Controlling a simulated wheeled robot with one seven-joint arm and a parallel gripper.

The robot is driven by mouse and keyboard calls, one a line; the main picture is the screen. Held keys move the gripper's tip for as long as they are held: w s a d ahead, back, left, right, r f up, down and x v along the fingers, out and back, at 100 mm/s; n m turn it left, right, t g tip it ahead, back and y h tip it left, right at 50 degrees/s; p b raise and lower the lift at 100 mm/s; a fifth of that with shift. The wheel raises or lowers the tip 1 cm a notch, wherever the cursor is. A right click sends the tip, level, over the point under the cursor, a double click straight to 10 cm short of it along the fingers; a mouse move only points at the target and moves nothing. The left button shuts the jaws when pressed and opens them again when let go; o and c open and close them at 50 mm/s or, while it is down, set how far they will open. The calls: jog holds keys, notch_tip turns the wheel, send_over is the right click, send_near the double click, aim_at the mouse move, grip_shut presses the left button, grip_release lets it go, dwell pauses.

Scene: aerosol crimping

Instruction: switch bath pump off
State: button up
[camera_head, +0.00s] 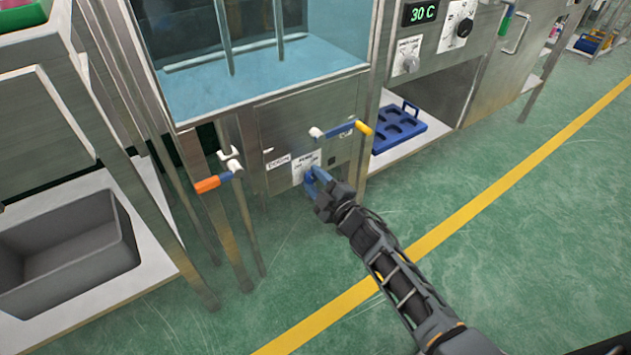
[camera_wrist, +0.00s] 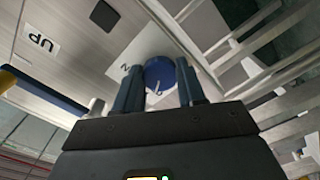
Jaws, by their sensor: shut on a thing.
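The bath pump switch plate (camera_head: 301,166) is a white label plate on the steel front panel below the water bath (camera_head: 262,82). My gripper (camera_head: 318,178) reaches it from the lower right, and its blue fingers cover most of the knob there. In the wrist view, a round blue knob (camera_wrist: 159,70) with a pale pointer mark sits on the white plate. The two fingers of my gripper (camera_wrist: 159,88) stand on either side of it, shut on it. Most of the plate's lettering is hidden in the wrist view.
An orange-handled valve (camera_head: 208,184) and a yellow-handled valve (camera_head: 363,128) stick out beside the plate. A blue tray (camera_head: 407,128) lies on the shelf. A grey bin (camera_head: 70,262) is at left. The green floor is open at right.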

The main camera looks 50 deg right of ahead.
dwell(0.4)
jog(key=o, duration=1.1)
jog(key=shift+c, duration=0.2)
jog(key=p+v, duration=0.1)
jog(key=v, duration=0.6)
jog(key=shift+s, duration=0.4)
jog(key=shift+a, duration=0.15)
